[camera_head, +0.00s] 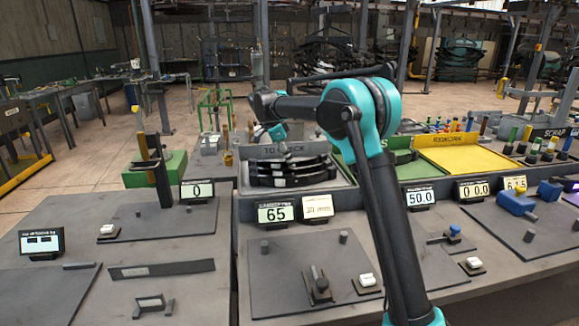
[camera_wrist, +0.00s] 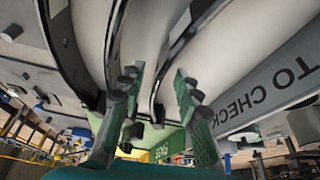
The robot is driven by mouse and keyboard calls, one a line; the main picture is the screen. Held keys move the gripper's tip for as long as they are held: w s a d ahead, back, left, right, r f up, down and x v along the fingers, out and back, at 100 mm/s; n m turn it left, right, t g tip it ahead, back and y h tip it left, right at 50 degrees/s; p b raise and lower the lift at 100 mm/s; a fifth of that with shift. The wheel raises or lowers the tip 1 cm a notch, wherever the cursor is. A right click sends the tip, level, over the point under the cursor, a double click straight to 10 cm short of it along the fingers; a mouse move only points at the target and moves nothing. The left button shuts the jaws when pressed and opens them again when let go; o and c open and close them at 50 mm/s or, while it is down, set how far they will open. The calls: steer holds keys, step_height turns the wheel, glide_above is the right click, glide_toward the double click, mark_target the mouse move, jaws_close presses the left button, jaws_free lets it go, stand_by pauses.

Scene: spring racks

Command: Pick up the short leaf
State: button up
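Several dark curved leaves (camera_head: 290,173) lie stacked in the grey tray marked TO CHECK (camera_head: 342,197), in the middle of the head view. I cannot tell for sure which is the short leaf. In the wrist view, curved dark leaves run along the upper left (camera_wrist: 66,45), and the end of one leaf (camera_wrist: 158,108) shows between my fingers. My gripper (camera_wrist: 157,78) is open, its two green fingers apart, with no visible contact on a leaf. In the head view my gripper (camera_head: 277,132) is over the tray's back left, small and partly hidden by my arm.
A yellow tray (camera_head: 465,155) and a green tray (camera_head: 400,168) stand right of the grey one. A green block (camera_head: 165,168) with an upright stand is at left. Displays (camera_head: 275,212) line the bench in front. My arm hides part of the bench.

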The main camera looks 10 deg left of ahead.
steer(key=shift+d+f, duration=0.15)
steer(key=shift+f, duration=0.25)
steer(key=shift+c, duration=0.2)
jaws_close()
steer(key=shift+r, duration=0.2)
